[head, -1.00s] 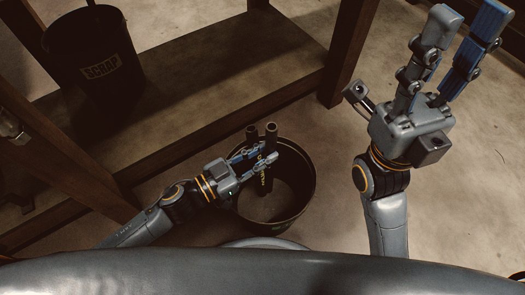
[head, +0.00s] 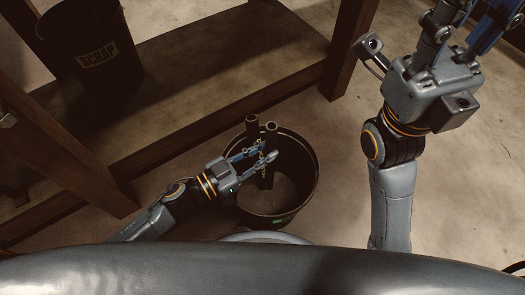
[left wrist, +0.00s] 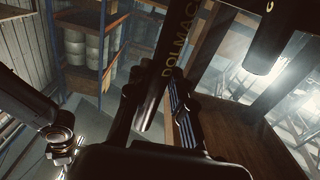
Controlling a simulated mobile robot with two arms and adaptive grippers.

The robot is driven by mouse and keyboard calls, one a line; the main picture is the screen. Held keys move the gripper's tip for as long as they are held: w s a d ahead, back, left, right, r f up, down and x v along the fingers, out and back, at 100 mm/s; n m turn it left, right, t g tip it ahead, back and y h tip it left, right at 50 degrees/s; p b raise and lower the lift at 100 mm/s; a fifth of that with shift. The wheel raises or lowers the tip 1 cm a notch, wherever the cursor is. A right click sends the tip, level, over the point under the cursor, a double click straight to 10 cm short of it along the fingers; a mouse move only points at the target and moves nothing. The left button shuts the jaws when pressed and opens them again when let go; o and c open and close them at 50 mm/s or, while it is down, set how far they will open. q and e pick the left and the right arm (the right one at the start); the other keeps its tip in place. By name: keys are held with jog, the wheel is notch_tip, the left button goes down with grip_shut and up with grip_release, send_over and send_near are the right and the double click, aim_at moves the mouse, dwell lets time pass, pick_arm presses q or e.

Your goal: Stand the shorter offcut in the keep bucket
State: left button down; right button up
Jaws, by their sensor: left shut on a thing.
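The keep bucket (head: 307,190) is a dark round bucket on the floor below the bench. My left gripper (head: 265,152) reaches over the rim and is shut on a hose with yellow lettering, which shows between the fingers in the left wrist view (left wrist: 178,55). The fingers partly hide both offcuts, so their lengths and bottom ends are hard to judge. My right gripper (head: 463,32) is raised, fingers apart, tips cut off by the frame.
A black scrap bucket (head: 95,58) stands on the low wooden shelf (head: 200,65) at the upper left. Wooden legs (head: 350,45) flank the shelf. The floor right of the keep bucket is clear. Racks with drums (left wrist: 85,45) show in the left wrist view.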

pick_arm(q)
jog(key=shift+s+f, duration=0.1)
jog(key=shift+f, duration=0.55)
jog(key=c, duration=1.1)
grip_release()
jog(key=shift+f, duration=0.1)
jog(key=shift+s, duration=0.1)
jog(key=r+v, duration=0.1)
jog(key=v, duration=1)
jog(key=shift+a+r, duration=0.2)
jog(key=shift+a, duration=0.2)
jog(key=shift+s+r, duration=0.1)
jog(key=shift+r, duration=0.05)
